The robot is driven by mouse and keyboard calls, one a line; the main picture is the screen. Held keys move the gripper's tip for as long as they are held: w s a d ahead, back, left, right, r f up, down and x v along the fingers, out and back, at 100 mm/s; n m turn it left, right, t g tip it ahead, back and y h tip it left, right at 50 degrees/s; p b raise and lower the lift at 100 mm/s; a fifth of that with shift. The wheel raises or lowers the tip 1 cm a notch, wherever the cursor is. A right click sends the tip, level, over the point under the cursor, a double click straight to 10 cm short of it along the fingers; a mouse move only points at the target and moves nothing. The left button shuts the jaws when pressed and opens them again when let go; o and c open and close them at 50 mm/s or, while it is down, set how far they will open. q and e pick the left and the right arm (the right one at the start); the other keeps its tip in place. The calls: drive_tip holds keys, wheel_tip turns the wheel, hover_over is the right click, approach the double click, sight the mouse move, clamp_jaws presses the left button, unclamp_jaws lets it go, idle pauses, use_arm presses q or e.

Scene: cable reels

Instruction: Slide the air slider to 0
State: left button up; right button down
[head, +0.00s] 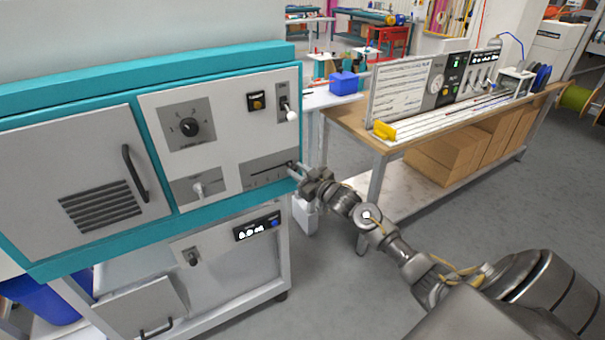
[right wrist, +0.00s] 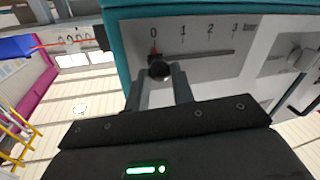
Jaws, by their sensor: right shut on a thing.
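The air slider's dark round knob (right wrist: 159,71) sits at the left end of its slot in the right wrist view, just below the 0 mark. A small red mark beside the knob lines up with about 0. The scale panel (right wrist: 205,38) shows 0, 1, 2 and 3. In the head view the slider panel (head: 262,172) is at the lower right of the machine front, and the gripper partly covers its right end. My right gripper (head: 296,170) is shut on the knob, with one finger on each side of it (right wrist: 159,84). My left gripper is out of view.
Above the slider are a toggle lever (head: 291,114) and a rotary dial (head: 189,127). A small handle (head: 199,189) is left of the slider. A workbench (head: 376,131) with a board and cardboard boxes (head: 478,150) stands to the right. Grey floor (head: 330,270) is clear below my right arm.

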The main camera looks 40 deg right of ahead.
drive_tip(key=c, duration=1.3)
unclamp_jaws()
drive_tip(key=shift+d, duration=0.2)
drive_tip(key=shift+o, duration=0.6)
drive_tip(key=s+d+b, duration=0.1)
drive_tip(key=s, duration=0.9)
drive_tip(key=shift+s+b, duration=0.3)
drive_tip(key=shift+s, duration=0.1)
